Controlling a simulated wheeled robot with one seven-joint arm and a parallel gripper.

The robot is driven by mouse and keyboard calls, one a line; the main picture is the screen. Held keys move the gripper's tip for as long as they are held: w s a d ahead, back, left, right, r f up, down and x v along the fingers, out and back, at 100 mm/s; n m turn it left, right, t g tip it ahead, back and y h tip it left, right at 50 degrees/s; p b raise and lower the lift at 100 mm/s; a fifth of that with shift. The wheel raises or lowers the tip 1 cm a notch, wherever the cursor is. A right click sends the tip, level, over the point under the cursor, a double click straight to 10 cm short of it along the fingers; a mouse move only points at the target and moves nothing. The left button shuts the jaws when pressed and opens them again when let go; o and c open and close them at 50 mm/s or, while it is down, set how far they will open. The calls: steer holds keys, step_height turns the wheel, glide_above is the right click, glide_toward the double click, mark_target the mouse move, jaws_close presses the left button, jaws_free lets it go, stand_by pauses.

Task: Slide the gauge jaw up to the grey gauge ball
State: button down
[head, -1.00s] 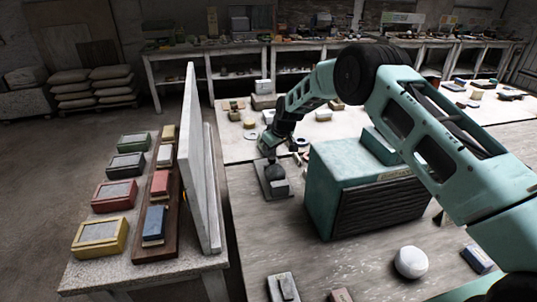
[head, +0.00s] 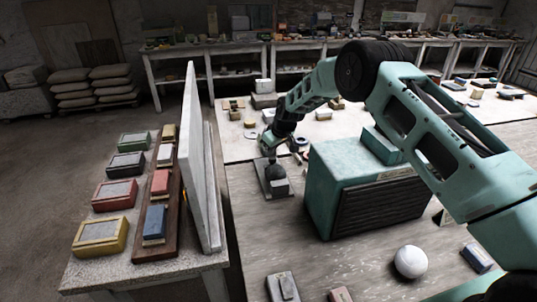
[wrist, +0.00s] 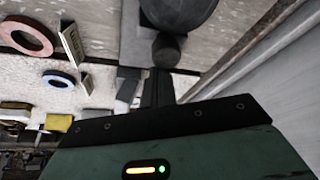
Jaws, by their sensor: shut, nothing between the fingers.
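The gauge is a small grey plate (head: 264,184) on the table left of the teal box. A dark grey ball (head: 275,172) and a lighter grey block (head: 281,187) sit on it. In the wrist view a large dark grey ball (wrist: 180,10) is cut off by the top edge. A smaller dark round piece (wrist: 166,50) lies just below it; I cannot tell if they touch. My gripper (head: 271,154) is low at the far end of the gauge. Its shut, empty fingers (wrist: 158,88) point at the smaller round piece. The jaw's contact with the ball cannot be made out.
A large teal box (head: 335,190) stands close on the right of the gauge. A tall pale slab (head: 200,160) stands on the side table at left. A white ball (head: 411,262) lies at front right. Rings (wrist: 27,36) and small blocks lie beyond my gripper.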

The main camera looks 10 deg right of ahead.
steer(key=shift+f, duration=0.15)
steer(key=shift+w+b, duration=0.55)
steer(key=shift+b, duration=0.15)
steer(key=shift+w, duration=0.2)
step_height(320, 180, up, 7)
steer(key=p, duration=0.2)
stand_by(0.3)
